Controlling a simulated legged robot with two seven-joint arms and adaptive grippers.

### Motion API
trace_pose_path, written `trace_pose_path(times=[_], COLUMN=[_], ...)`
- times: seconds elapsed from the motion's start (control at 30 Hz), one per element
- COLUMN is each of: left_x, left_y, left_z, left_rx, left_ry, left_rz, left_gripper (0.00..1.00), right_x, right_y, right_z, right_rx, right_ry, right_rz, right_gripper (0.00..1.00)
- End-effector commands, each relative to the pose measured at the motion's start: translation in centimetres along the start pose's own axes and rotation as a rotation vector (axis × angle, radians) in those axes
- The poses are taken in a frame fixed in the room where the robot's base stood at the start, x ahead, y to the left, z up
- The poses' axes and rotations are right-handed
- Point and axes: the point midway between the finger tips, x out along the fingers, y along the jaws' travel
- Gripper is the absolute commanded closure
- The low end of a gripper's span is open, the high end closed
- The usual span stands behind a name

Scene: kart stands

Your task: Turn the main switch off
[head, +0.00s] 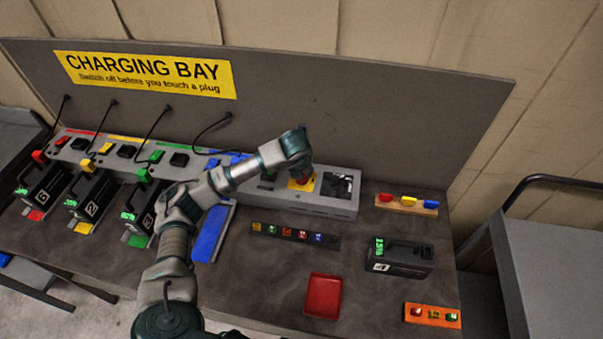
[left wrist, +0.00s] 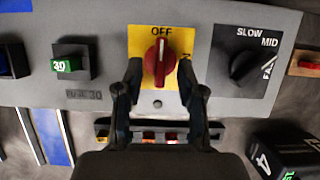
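The main switch is a red knob (left wrist: 158,62) on a yellow plate (left wrist: 137,38) marked OFF at the top. Its white pointer line faces up toward OFF. A second label at the plate's right is mostly hidden by a finger. My left gripper (left wrist: 160,75) has its two dark fingers on either side of the knob, with a visible gap to it. In the head view my left gripper (head: 301,176) is over the yellow plate (head: 309,183) on the grey console (head: 275,200) and hides most of the knob. My right gripper is in neither view.
A black speed dial (left wrist: 243,65) is right of the switch, and a green 30 button (left wrist: 65,66) is left. A red tray (head: 323,296), a black battery (head: 399,257) and an orange block (head: 432,317) lie on the bench. Batteries and cables stand at the left.

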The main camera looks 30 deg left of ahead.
Motion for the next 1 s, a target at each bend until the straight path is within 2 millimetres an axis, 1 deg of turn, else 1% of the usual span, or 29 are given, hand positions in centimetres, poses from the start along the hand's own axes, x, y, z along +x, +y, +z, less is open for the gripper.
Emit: trace_pose_path(times=[0.03,0.2,0.3,0.4,0.5,0.6,1.0], left_x=[-1.2,-5.0,-7.0,-8.4,-9.2,-9.5,-9.5], left_y=[0.0,0.0,0.1,0.1,0.1,0.1,0.1], left_z=[0.1,0.1,0.1,0.1,0.0,0.0,0.0], left_rx=[0.001,0.000,0.001,0.000,0.000,0.000,0.000], left_ry=[-0.005,-0.003,-0.001,0.001,0.003,0.004,0.004], left_rz=[-0.002,-0.002,0.000,0.000,0.000,0.001,0.001], left_gripper=[0.61,0.61,0.61,0.61,0.61,0.61,0.61], right_x=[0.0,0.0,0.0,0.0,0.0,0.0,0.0], right_y=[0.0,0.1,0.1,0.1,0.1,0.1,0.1], right_z=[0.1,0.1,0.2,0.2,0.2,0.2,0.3], right_rx=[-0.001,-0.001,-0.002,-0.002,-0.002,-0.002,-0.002], right_ry=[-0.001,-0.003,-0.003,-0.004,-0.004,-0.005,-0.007], right_rz=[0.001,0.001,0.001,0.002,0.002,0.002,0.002], right_gripper=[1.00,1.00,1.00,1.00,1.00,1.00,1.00])
